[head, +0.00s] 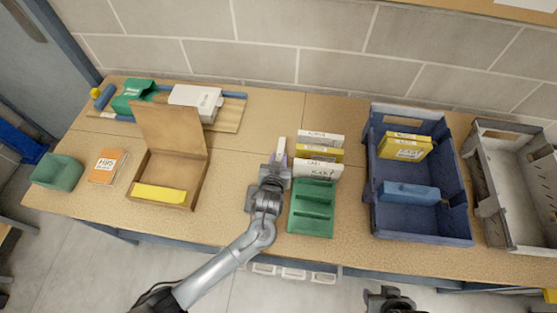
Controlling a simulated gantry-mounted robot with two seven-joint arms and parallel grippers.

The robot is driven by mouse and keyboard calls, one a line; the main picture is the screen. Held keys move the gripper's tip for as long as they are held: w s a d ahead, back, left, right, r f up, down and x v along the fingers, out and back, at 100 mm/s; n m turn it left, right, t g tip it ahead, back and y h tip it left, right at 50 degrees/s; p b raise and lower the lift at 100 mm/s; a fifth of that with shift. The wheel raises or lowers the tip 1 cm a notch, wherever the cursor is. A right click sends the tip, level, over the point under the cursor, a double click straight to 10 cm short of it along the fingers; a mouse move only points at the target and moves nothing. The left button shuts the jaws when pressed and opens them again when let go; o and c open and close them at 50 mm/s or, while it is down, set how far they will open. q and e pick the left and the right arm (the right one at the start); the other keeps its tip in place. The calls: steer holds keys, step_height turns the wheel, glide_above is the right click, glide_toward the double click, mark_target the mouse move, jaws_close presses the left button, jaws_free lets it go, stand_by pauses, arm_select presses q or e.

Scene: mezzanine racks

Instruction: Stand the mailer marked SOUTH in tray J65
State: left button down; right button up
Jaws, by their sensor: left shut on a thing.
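My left gripper (276,172) is over the table, left of the green rack. It is shut on a narrow pale thing (281,147) with a purplish patch, seen nearly edge-on; no marking on it can be read. A green slotted rack (312,208) stands just to the right. White mailers (318,169) and a yellow one (321,152) stand upright at its back; their handwriting is too small to read surely. A blue tray (455,222) and a grey tray (493,205) stand at the right. I cannot read J65 or SOUTH anywhere. My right gripper (388,298) is at the bottom edge, partly cut off.
The blue tray holds yellow packets (404,146) and a blue block (409,193). An open cardboard box (172,135) with a yellow item (160,194), an orange-and-white packet (107,166) and a green bin (57,172) stand left. Table between box and rack is mostly clear.

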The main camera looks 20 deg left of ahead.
arm_select(q)
steer(key=shift+f, duration=0.1)
steer(key=c, duration=0.9)
jaws_free()
steer(key=shift+r, duration=0.25)
steer(key=p+v, duration=0.2)
steer(key=v, duration=0.9)
steer(key=s+a+m+g, duration=0.1)
steer(key=s+a+g, duration=0.2)
steer(key=s, duration=0.4)
steer(key=s+a+m+g+h, duration=0.1)
steer(key=s+a+g, duration=0.2)
steer(key=s, duration=0.4)
steer(key=s+a+m+g, duration=0.1)
steer(key=s+a+g, duration=0.2)
steer(key=s, duration=0.4)
steer(key=shift+s+a+f+g+h, duration=0.2)
steer(key=shift+s+a+g+h, duration=0.2)
steer(key=shift+a, duration=0.35)
